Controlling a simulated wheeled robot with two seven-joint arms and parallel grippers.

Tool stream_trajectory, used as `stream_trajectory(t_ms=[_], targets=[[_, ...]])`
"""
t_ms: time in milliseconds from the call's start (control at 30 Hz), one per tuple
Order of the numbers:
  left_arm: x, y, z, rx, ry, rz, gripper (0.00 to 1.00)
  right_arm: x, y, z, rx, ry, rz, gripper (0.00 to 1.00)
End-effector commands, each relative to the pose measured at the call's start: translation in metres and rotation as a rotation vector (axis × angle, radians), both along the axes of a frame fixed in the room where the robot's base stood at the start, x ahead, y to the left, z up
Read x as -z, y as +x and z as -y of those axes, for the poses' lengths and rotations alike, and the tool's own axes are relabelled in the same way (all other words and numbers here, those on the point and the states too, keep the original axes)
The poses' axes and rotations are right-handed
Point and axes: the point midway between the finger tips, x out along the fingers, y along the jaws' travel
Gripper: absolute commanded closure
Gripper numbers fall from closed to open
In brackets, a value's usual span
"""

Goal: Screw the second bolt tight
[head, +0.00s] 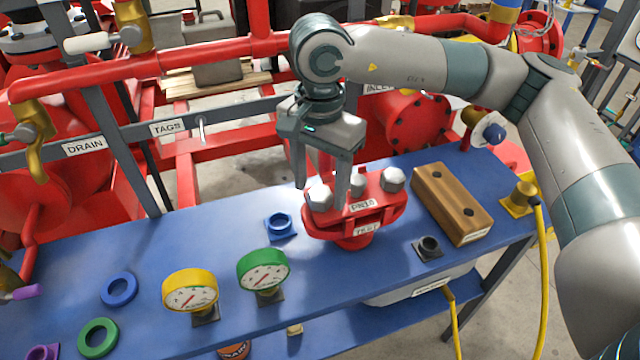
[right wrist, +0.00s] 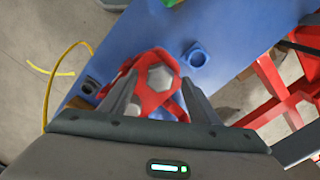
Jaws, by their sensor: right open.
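A red flange (head: 372,220) labelled PM13 and TEST stands on the blue bench. My right gripper (head: 320,190) is open over the left side of the flange, one finger on each side of the left bolt's head in the picture. In the right wrist view a grey bolt head (right wrist: 160,78) shows between the spread fingers of the right gripper (right wrist: 158,90). I cannot tell whether the fingers touch it. My left gripper is not in view.
A wooden block (head: 450,203) with two dark holes lies right of the flange. A green gauge (head: 263,270) and a yellow gauge (head: 190,290) stand to the left. A blue ring fitting (head: 280,226) is close by. Red pipework (head: 180,58) runs behind the bench.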

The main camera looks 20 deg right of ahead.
Motion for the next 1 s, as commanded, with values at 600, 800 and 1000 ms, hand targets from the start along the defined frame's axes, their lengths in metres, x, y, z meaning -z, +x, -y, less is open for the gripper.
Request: stream_trajectory(t_ms=[600, 800, 1000], targets=[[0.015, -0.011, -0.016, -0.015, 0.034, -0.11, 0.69, -0.1, 0.001, -0.001, 0.001, 0.001, 0.004, 0.44], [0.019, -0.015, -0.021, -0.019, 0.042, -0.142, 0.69, -0.138, 0.001, 0.0, 0.001, 0.002, 0.004, 0.44], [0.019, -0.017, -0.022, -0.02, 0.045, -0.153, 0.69, -0.162, 0.001, 0.0, 0.0, 0.0, 0.003, 0.44]])
